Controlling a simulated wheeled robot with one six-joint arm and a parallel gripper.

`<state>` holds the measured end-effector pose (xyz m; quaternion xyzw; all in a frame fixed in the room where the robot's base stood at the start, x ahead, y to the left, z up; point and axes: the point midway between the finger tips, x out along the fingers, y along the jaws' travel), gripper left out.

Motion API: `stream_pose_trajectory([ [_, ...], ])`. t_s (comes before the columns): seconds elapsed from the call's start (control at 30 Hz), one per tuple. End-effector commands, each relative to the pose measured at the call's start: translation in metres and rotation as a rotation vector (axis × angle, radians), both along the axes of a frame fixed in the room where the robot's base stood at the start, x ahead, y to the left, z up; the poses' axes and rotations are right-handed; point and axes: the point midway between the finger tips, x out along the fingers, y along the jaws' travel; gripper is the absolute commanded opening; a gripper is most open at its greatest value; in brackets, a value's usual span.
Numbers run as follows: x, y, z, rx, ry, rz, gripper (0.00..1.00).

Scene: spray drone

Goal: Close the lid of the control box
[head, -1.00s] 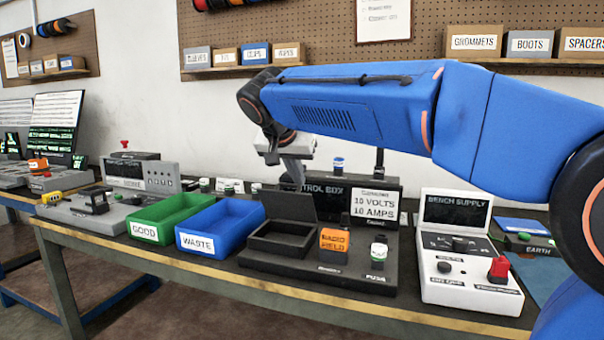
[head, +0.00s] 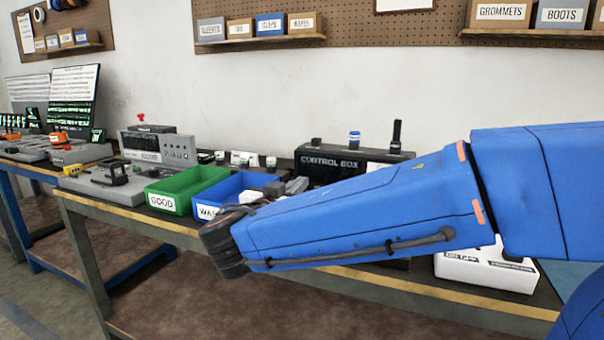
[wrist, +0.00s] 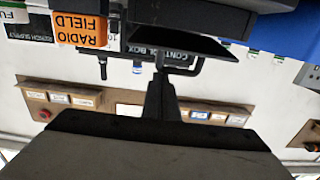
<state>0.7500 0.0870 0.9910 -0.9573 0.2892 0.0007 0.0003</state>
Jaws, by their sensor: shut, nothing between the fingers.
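The control box's back panel (head: 330,163), with its CONTROL BOX lettering, stands behind my arm in the head view. Its base and lid are hidden there by my arm. In the wrist view, which is upside down, the dark lid (wrist: 195,42) appears raised, between the box's base (wrist: 220,14) and the lettered panel (wrist: 172,53). My gripper (wrist: 160,66) is shut and empty, with its narrow tip at or near the lid's lower edge in the picture. I cannot tell if they touch. In the head view my gripper (head: 298,185) is partly hidden, just left of the panel.
The blue WASTE bin (head: 225,187) and green GOOD bin (head: 180,190) stand left of the box. The orange RADIO FIELD block (wrist: 80,30) is beside the lid.

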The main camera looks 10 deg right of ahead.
Motion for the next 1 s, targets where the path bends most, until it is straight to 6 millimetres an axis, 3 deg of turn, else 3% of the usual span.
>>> stream_pose_trajectory([
  [0.3, -0.007, 0.005, -0.017, -0.023, -0.035, -0.001, 0.00],
  [1.0, -0.009, 0.006, -0.026, -0.024, -0.026, -0.002, 0.00],
])
